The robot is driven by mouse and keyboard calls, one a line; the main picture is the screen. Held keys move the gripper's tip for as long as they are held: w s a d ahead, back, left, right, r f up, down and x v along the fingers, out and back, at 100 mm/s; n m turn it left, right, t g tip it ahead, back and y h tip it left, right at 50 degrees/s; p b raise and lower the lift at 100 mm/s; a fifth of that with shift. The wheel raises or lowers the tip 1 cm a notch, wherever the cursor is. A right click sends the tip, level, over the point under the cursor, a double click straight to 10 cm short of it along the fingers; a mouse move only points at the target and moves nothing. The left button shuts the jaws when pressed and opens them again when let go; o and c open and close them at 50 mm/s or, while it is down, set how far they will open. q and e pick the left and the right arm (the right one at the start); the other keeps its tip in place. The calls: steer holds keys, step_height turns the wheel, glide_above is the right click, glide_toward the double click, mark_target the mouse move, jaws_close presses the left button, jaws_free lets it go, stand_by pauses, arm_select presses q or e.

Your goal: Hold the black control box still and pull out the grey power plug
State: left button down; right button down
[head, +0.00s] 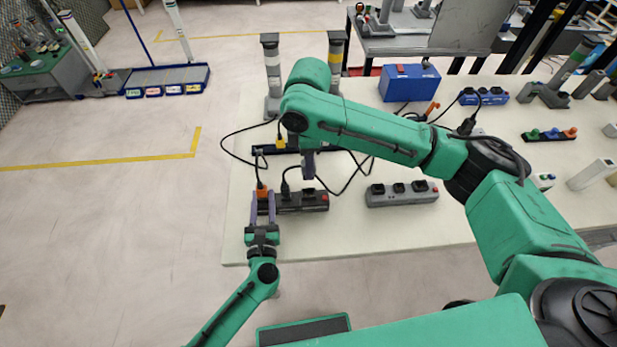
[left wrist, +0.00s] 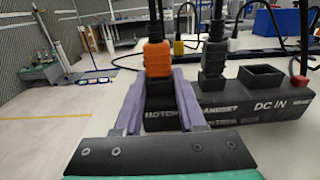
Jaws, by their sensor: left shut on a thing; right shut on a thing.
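The black control box (head: 302,202) lies on the table near its front edge. The left wrist view shows its MOTOR, HANDSET and DC IN labels (left wrist: 270,107). An orange plug (left wrist: 158,58) sits in the MOTOR socket and a dark plug (left wrist: 213,60) in the HANDSET socket. The DC IN socket (left wrist: 263,72) looks empty. My left gripper (head: 263,205) is shut on the box's left end, its fingers flanking the MOTOR socket below the orange plug. My right gripper (head: 308,168) points down above the DC IN end, shut on what seems the grey power plug, largely hidden.
A grey power strip (head: 402,194) lies right of the box, with bare table between. Black cables loop behind the box. A blue case (head: 409,83) and grey posts (head: 271,75) stand farther back. My right arm crosses above the table.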

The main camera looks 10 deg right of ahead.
arm_select(q)
steer(key=shift+f, duration=0.1)
arm_select(e)
steer(key=shift+r, duration=0.65)
arm_select(q)
steer(key=shift+c, duration=2.1)
jaws_free()
steer(key=shift+s, duration=0.1)
steer(key=s, duration=0.8)
steer(key=s+a, duration=0.1)
steer(key=s, duration=0.2)
steer(key=shift+s, duration=0.4)
arm_select(e)
steer(key=shift+f, duration=0.1)
